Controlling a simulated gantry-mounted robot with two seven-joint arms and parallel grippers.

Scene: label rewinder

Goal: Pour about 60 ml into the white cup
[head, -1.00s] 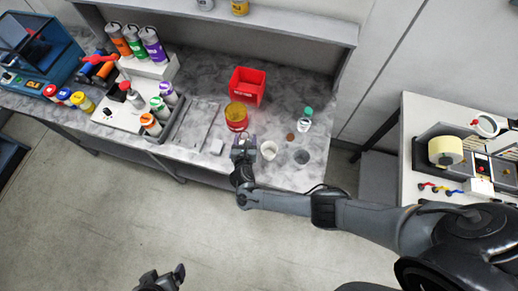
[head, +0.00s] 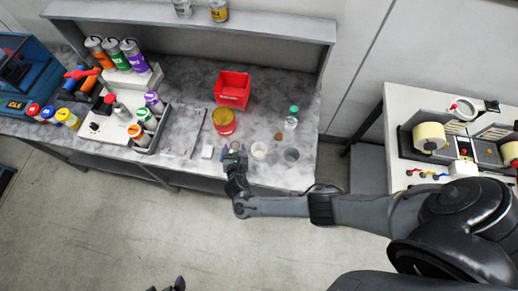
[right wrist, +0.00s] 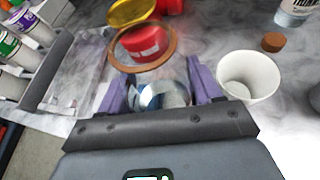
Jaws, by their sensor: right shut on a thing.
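The white cup (head: 259,150) stands upright and open on the marbled bench, just right of my right gripper (head: 235,155). The cup also shows in the right wrist view (right wrist: 249,75), beside the right-hand finger; no liquid shows in it.
An amber jar with a red label (head: 224,121) and a red bin (head: 232,88) stand behind my right gripper. A grey cup (head: 291,155), a brown stopper (head: 279,136) and a green-capped bottle (head: 292,117) are to the right. A small white block (head: 207,151) lies left.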

